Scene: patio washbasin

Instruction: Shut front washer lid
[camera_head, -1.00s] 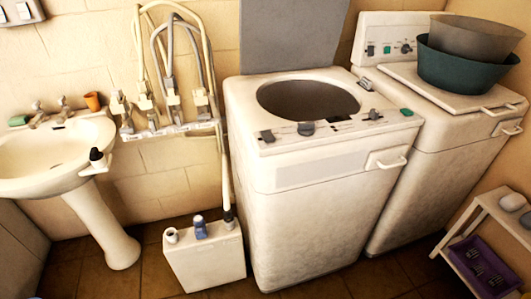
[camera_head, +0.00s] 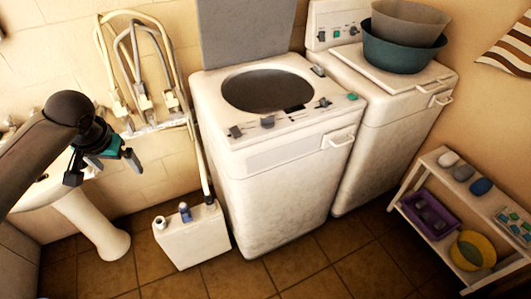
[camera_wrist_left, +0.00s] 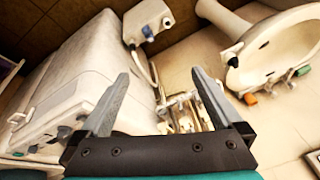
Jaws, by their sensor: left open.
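The front washer (camera_head: 275,170) is a white top-loader in the middle of the head view. Its grey lid (camera_head: 245,30) stands upright at the back, so the round drum opening (camera_head: 268,90) shows. My left gripper (camera_head: 108,172) is at the left of the head view, in front of the washbasin, well apart from the washer and lid. It is open and empty. In the left wrist view its two fingers (camera_wrist_left: 160,100) are spread, with the washer body (camera_wrist_left: 85,80) on the left. My right gripper is not in view.
A white canister (camera_head: 190,238) stands on the floor left of the washer. Hoses and taps (camera_head: 150,75) are on the wall behind. A second washer (camera_head: 390,110) carries a teal basin (camera_head: 400,55). A white shelf (camera_head: 440,225) stands at the right. The front floor (camera_head: 330,260) is clear.

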